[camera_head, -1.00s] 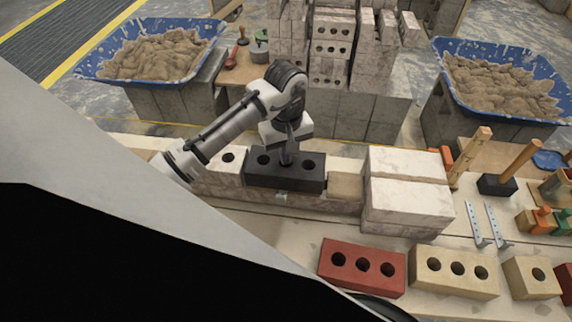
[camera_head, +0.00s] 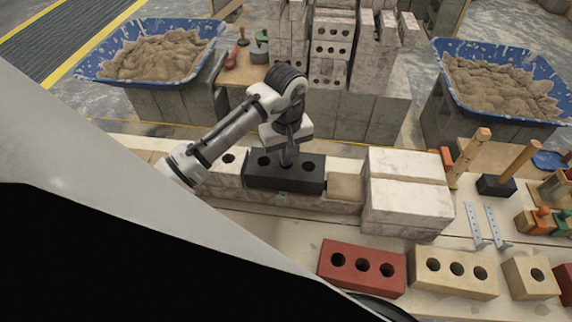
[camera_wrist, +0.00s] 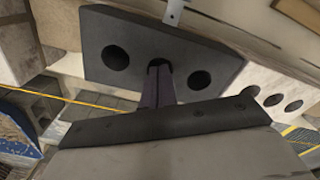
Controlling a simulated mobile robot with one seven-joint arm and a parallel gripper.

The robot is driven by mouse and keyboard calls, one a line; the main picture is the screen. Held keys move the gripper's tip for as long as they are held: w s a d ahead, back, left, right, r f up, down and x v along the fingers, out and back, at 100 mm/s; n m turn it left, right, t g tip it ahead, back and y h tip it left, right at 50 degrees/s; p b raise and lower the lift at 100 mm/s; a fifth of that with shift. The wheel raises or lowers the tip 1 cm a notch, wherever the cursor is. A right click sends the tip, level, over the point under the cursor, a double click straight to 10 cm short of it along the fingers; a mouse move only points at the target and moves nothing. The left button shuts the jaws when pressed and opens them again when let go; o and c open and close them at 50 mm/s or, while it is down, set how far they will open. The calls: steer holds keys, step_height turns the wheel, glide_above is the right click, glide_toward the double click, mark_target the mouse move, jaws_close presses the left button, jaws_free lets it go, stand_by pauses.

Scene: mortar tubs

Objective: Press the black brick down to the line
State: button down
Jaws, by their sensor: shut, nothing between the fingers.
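The black brick (camera_head: 310,177) lies on the low wall course between a pale holed brick (camera_head: 229,162) on its left and a tan block (camera_head: 345,186) on its right. My gripper (camera_head: 286,161) is shut and points down at the middle of the brick's top. In the wrist view the shut fingers (camera_wrist: 159,72) meet the black brick (camera_wrist: 195,56) at its middle hole, with an open hole on either side. Whether the tips press on the face or sit in the hole I cannot tell. A small metal piece (camera_head: 282,198) shows at the brick's front lower edge, and in the wrist view (camera_wrist: 173,12).
White blocks (camera_head: 405,205) stand stacked to the right. A red brick (camera_head: 362,266) and a cream brick (camera_head: 454,272) lie in front. Blue mortar tubs (camera_head: 215,32) (camera_head: 440,60) stand behind on both sides. Mallets (camera_head: 497,184) and metal brackets (camera_head: 478,225) lie at the right.

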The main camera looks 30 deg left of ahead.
steer(key=shift+s+f, duration=0.1)
steer(key=shift+f, duration=0.35)
stand_by(1.0)
steer(key=shift+r, duration=0.1)
step_height(320, 180, up, 5)
steer(key=p, duration=0.5)
steer(key=shift+r, duration=0.1)
stand_by(0.5)
